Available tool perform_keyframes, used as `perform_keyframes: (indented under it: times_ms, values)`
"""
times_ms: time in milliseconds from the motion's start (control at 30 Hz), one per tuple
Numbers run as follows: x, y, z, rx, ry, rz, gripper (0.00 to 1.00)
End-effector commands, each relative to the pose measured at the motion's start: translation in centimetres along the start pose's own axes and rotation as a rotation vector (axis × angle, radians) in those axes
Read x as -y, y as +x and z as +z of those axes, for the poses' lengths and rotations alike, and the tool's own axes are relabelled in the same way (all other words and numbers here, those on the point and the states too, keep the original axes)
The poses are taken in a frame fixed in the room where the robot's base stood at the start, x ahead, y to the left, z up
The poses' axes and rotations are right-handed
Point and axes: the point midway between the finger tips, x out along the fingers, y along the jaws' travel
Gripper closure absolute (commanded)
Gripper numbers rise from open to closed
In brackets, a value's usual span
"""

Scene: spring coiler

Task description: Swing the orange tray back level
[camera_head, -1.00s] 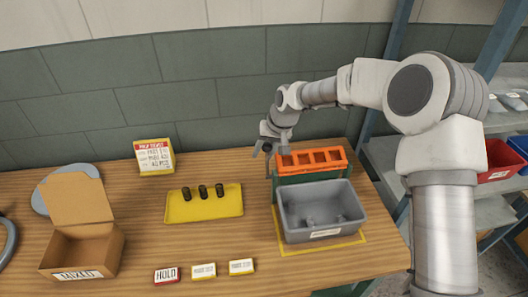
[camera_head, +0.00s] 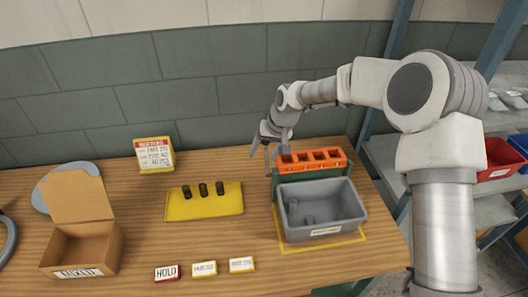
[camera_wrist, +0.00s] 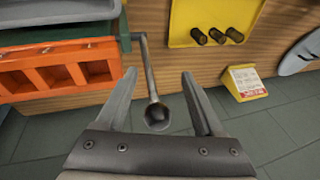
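The orange tray (camera_head: 312,160) with several square pockets sits on a green stand (camera_head: 290,190) behind the grey bin. It looks close to level, with its front wall and pocket openings both showing. It also shows at the left of the wrist view (camera_wrist: 103,58). A grey crank lever with a dark ball knob (camera_wrist: 157,114) runs beside the tray. My gripper (camera_head: 268,150) is at the tray's left end. In the wrist view my gripper (camera_wrist: 158,85) is open, with the knob between its fingers and a gap on both sides.
The grey bin (camera_head: 350,207) stands in front of the tray and holds a few small cylinders. A yellow tray (camera_head: 215,208) with three dark springs lies to the left. A cardboard box (camera_head: 110,245), label blocks and a sign (camera_head: 153,155) stand on the wooden table.

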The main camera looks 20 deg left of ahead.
Motion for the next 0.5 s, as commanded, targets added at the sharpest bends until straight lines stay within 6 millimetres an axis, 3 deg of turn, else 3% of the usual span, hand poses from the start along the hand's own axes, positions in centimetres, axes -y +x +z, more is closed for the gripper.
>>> perform_keyframes:
  times_ms: [267, 500]
  values:
    - [0.0, -1.1, -0.2, -0.006, 0.000, 0.000, 0.30]
    - [-0.1, -5.7, -0.2, -0.009, 0.000, 0.002, 0.30]
